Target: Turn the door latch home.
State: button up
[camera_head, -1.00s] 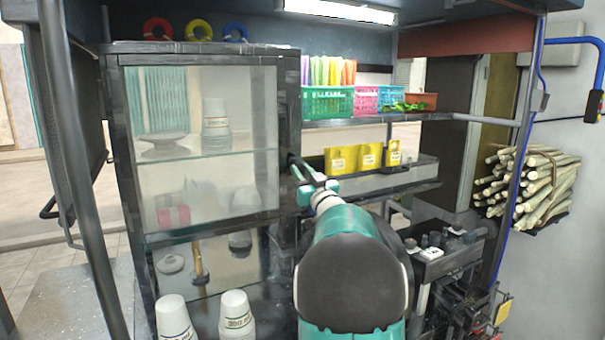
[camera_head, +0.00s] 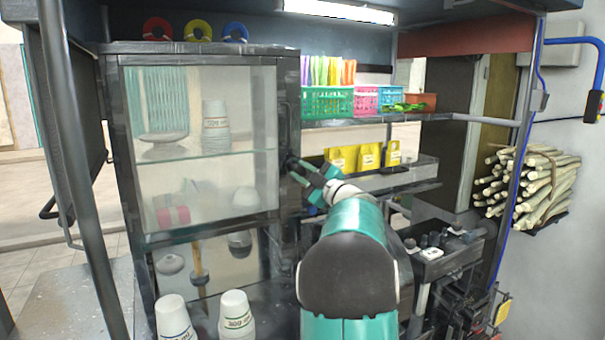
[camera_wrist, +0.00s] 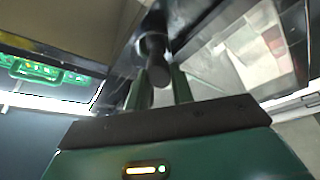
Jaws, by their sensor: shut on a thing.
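The glass-fronted cabinet door (camera_head: 207,150) has a dark frame, and its pane fills the left middle of the head view. The dark latch (camera_head: 292,163) sits on the frame to the right of the pane. My gripper (camera_head: 307,175) is at this latch, with its fingers shut on it. In the wrist view the latch shows as a dark round knob (camera_wrist: 153,45) between the two green fingers of my gripper (camera_wrist: 160,88). The fingers partly hide the latch, so its exact turn is hard to tell.
Yellow packets (camera_head: 355,158) stand on a shelf right of the latch. A green basket (camera_head: 328,102) and pink basket (camera_head: 364,100) sit higher up. A sugarcane bundle (camera_head: 530,182) hangs at right.

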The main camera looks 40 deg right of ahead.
jog(key=n+g+y, duration=0.1)
jog(key=n, duration=0.4)
jog(key=shift+n+g+y, duration=0.3)
jog(key=shift+n+g, duration=0.6)
jog(key=shift+n, duration=0.8)
jog(key=o, duration=1)
jog(key=shift+s, duration=0.1)
jog(key=s, duration=0.9)
jog(key=s+d, duration=0.1)
jog(key=s, duration=0.3)
jog(key=shift+s+d, duration=0.1)
jog(key=shift+s, duration=0.2)
jog(key=shift+r, duration=0.1)
